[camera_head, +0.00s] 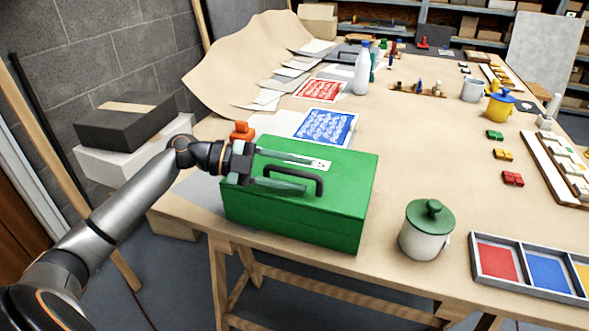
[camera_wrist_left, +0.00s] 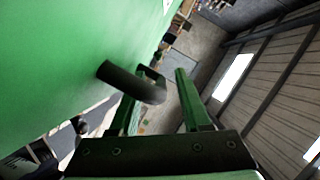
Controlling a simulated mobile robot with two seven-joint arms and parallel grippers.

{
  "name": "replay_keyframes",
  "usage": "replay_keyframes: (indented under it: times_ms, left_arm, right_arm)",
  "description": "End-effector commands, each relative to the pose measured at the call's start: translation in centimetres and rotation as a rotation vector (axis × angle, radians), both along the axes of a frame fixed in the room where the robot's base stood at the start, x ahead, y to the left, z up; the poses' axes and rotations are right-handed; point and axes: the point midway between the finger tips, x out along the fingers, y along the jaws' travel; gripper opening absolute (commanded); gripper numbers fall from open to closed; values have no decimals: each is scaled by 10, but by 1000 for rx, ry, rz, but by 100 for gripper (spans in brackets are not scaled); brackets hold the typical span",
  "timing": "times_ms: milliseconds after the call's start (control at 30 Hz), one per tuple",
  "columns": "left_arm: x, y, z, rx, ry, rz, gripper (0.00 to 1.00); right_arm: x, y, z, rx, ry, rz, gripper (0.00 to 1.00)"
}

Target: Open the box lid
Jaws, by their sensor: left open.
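The green box (camera_head: 345,200) stands on the near left part of the table with its lid (camera_head: 352,168) down. A black handle (camera_head: 318,180) arches over the lid; it also shows in the left wrist view (camera_wrist_left: 125,82). My left gripper (camera_head: 308,174) is open over the lid, its two fingers pointing right. In the left wrist view, its fingers (camera_wrist_left: 166,76) lie to either side of the handle's end, with a gap on the right side. I cannot tell whether a finger touches the handle. My right gripper is not in view.
A white pot with a green lid (camera_head: 427,230) stands right of the box. A tray with coloured compartments (camera_head: 478,277) is at the right. An orange object (camera_head: 242,131) and a blue patterned sheet (camera_head: 325,127) lie behind the box. The table's front edge is close.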

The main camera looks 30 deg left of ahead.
Motion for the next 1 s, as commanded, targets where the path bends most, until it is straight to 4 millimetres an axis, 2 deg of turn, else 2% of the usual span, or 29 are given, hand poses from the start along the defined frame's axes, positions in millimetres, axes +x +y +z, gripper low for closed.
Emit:
replay_keyframes:
  times_ms: [300, 700, 1000]
  left_arm:
    - [1, -1, -1, 0, 0, 0, 45]
    - [1, -1, 0, 0, 0, 0, 0]
    - [1, -1, 0, 0, 0, 0, 0]
  right_arm:
    - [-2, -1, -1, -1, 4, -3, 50]
    - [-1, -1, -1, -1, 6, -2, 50]
    - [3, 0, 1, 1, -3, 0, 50]
